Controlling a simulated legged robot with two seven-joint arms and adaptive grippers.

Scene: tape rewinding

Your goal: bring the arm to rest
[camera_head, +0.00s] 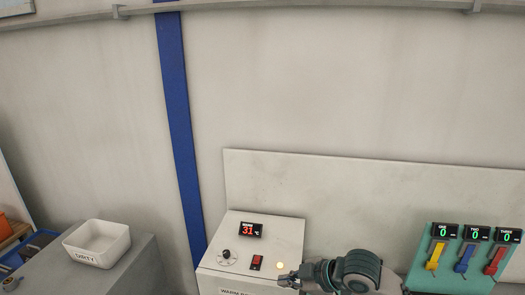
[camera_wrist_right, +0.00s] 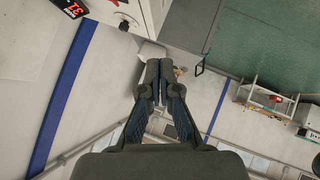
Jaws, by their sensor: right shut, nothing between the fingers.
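My right gripper (camera_head: 287,280) is at the bottom of the head view, in front of the lower right part of the white warming box (camera_head: 280,238). In the right wrist view its two dark fingers (camera_wrist_right: 159,66) lie side by side, shut, with nothing held between them. My right arm shows behind it as dark rounded links at the bottom edge. My left gripper does not show clearly in either view.
The warming box carries a red 31 display (camera_head: 251,230), a knob and a red switch. A green panel (camera_head: 465,262) with yellow, blue and red levers stands at the right. A white tray marked DIRTY (camera_head: 97,243) sits on a grey cabinet at the left.

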